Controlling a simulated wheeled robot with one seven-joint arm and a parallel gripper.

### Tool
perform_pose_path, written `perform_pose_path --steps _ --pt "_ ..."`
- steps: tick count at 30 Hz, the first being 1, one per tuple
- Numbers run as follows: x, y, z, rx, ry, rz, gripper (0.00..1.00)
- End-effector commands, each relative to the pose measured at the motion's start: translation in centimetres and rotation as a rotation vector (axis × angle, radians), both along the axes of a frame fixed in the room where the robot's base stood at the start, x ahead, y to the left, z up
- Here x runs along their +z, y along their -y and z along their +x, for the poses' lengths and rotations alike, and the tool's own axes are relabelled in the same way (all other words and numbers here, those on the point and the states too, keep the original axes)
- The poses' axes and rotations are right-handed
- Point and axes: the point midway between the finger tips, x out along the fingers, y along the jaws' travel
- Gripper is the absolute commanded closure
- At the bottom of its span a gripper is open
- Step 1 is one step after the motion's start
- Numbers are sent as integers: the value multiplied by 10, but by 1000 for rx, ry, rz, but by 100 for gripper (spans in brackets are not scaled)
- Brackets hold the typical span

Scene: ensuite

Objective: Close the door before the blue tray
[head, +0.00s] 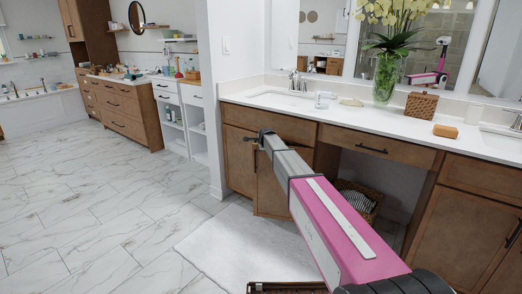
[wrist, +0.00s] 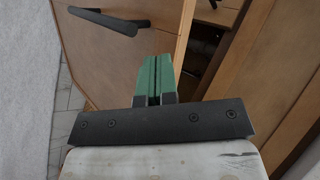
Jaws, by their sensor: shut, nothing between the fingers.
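A brown wooden cabinet door (head: 268,190) stands ajar under the vanity, partly behind my arm in the head view. In the wrist view the door (wrist: 130,62) fills the upper left, with a dark bar handle (wrist: 108,20) and a pale edge. A dark gap beside that edge shows part of the cabinet inside. My gripper (head: 265,136) is at the cabinet front, near the top of the door. Its green fingertips (wrist: 157,62) are together and empty, in front of the door near its edge; contact cannot be told. I cannot make out a blue tray.
The white vanity counter (head: 350,122) above holds a flower vase (head: 385,78), a woven box (head: 421,105) and small items. A basket (head: 358,200) stands in the open bay to the right. A pale mat (head: 225,245) lies in front; the tiled floor at left is clear.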

Motion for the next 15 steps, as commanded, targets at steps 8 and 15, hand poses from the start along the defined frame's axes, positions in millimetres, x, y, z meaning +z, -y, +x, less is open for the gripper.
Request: perform_pose_path --steps 8,15 --pt "0 6 40 -40 0 0 100" --pt "0 16 70 -40 0 0 100"
